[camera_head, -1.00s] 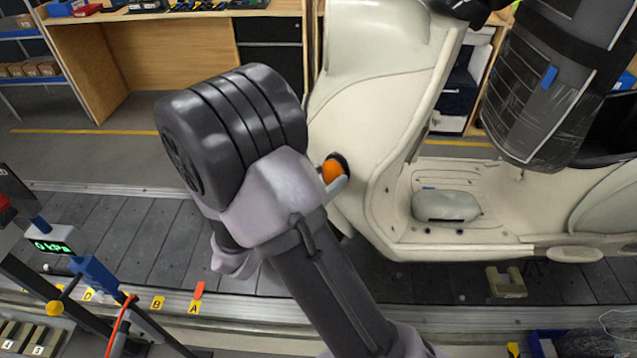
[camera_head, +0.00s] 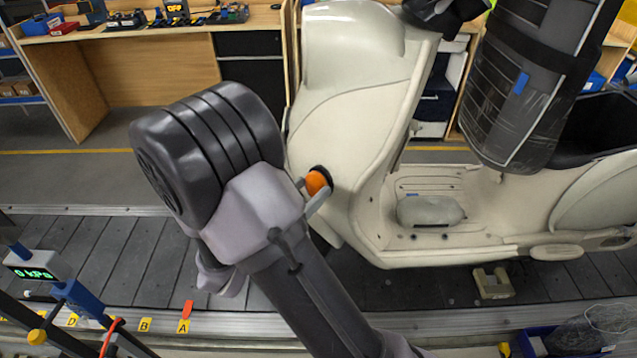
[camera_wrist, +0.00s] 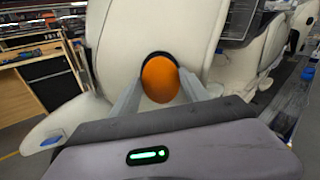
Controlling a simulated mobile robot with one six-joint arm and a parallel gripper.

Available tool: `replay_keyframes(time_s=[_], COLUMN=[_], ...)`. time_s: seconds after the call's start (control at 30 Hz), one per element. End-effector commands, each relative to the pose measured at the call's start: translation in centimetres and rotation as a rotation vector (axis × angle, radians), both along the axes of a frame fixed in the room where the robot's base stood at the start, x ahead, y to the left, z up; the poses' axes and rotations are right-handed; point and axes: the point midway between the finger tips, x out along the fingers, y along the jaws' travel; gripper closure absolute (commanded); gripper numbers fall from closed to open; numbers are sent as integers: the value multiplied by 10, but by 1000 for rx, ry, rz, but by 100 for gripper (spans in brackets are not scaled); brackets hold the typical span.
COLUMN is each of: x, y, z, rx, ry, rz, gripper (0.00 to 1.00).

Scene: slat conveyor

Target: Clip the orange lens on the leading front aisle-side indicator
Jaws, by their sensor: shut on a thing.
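The orange lens (camera_head: 316,182) is at the cream scooter's front leg shield (camera_head: 345,125), in front of a round black indicator base (camera_head: 326,173). In the wrist view the orange lens (camera_wrist: 159,80) sits between the two grey fingers of my gripper (camera_wrist: 159,88), which is shut on it. The black rim (camera_wrist: 150,60) shows behind the lens's upper edge. The lens covers most of the indicator base, and I cannot tell whether it is seated or only close to it. In the head view my wrist hides most of my gripper (camera_head: 318,195).
The scooter stands on the dark slat conveyor (camera_head: 70,255). A black wrapped cylinder (camera_head: 535,85) hangs over its footboard. A stand with a green 0 kPa display (camera_head: 35,272) is at the lower left. Wooden workbenches (camera_head: 160,70) stand behind.

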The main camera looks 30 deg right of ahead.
Motion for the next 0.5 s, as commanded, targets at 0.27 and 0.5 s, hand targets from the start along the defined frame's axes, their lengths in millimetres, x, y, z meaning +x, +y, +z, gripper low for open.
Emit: replay_keyframes(time_s=[0.27,0.5], x=[2,2], y=[-5,-5], z=[0,0], rx=[0,0], ry=[0,0], rz=[1,0], gripper=[33,21])
